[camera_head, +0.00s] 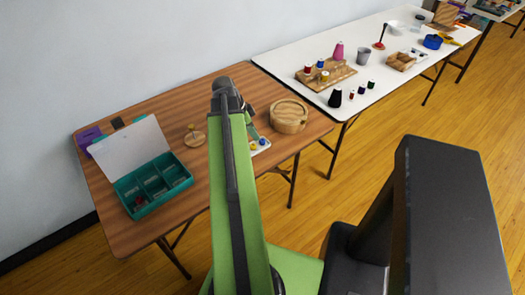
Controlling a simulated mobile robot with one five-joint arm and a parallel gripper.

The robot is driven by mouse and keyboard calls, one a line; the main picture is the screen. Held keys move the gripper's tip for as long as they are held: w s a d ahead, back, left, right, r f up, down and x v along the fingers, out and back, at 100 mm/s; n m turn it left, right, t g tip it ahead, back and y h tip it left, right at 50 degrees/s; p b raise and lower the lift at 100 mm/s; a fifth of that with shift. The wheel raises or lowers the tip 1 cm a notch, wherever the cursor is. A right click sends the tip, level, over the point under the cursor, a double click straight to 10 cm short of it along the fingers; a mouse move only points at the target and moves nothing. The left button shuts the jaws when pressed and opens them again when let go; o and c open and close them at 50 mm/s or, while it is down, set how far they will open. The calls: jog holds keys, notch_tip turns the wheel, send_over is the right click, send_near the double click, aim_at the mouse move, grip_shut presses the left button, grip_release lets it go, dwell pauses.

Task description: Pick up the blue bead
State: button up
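A tiny blue spot, likely the blue bead (262,142), shows on a small white tray (261,151) on the brown wooden table. It lies just right of my raised green arm, with small yellow spots beside it. My gripper (251,128) is mostly hidden behind the arm and its dark joint. Only a small grey-green part shows, close to the tray on its far side. I cannot tell whether the fingers are open or shut, or whether they touch the bead. The left part of the tray is hidden by the arm.
The brown table (125,228) also holds an open teal compartment box (137,206), a wooden spindle piece (194,136), a round wooden box (289,116) and a purple item (88,137). A white table (290,62) with thread spools stands behind to the right.

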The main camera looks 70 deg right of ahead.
aim_at(261, 141)
jog(key=shift+f, duration=0.2)
jog(key=b+x, duration=0.4)
jog(key=x, duration=0.1)
jog(key=shift+s+d+b, duration=0.1)
jog(key=shift+s+b, duration=0.15)
jog(key=shift+b, duration=0.05)
jog(key=shift+s+a+r, duration=0.1)
jog(key=shift+a+r, duration=0.1)
jog(key=shift+d+f, duration=0.1)
jog(key=shift+f, duration=0.05)
grip_shut()
